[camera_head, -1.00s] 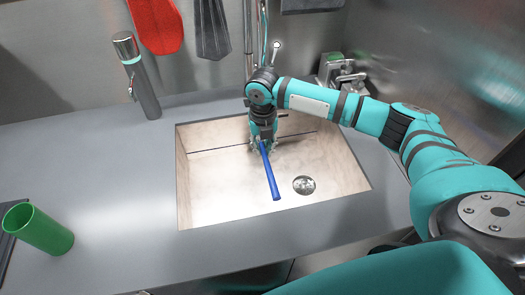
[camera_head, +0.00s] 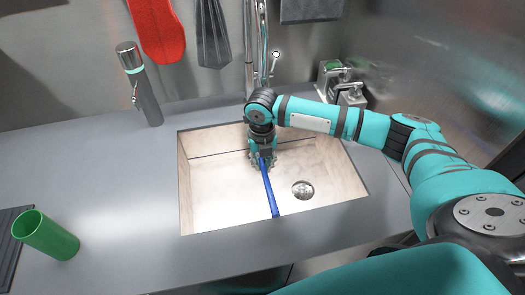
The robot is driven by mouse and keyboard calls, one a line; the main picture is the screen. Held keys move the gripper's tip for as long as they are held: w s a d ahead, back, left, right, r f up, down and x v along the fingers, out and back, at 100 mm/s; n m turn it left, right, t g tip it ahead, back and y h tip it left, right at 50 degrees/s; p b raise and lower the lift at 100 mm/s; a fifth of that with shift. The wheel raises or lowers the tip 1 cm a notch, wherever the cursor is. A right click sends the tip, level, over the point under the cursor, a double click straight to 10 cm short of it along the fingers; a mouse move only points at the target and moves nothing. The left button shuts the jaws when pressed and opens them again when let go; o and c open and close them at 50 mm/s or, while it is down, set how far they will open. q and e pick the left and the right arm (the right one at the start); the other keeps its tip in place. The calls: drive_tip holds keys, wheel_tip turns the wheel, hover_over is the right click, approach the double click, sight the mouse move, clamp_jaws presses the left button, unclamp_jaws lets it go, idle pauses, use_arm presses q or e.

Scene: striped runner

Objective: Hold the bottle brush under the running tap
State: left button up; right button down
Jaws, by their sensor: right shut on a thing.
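My right gripper (camera_head: 262,163) is shut on the blue bottle brush (camera_head: 270,195) and holds it over the sink (camera_head: 215,213). The blue handle points toward the sink's front edge, left of the drain. The brush's bristle end is not clear; the gripper and wrist hide that end. The tap (camera_head: 249,50) stands behind the sink, partly hidden by my right arm. I cannot tell whether water runs from it. My left gripper is not in view.
A green cup (camera_head: 47,236) stands on the counter at the left, beside a dark ribbed mat (camera_head: 12,240). A steel flask-like cylinder (camera_head: 142,85) stands behind. Metal dispensers (camera_head: 345,82) stand at the back right.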

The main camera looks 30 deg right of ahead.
drive_tip(key=s+p, duration=0.1)
drive_tip(key=s+a+p, duration=0.2)
drive_tip(key=s, duration=0.1)
drive_tip(key=shift+a, duration=0.25)
idle(1.3)
drive_tip(key=s+a+r+p, duration=0.2)
drive_tip(key=s+r+p, duration=0.2)
drive_tip(key=p, duration=0.3)
drive_tip(key=shift+s+a, duration=0.25)
drive_tip(key=shift+a, duration=0.05)
drive_tip(key=shift+w, duration=0.1)
idle(0.5)
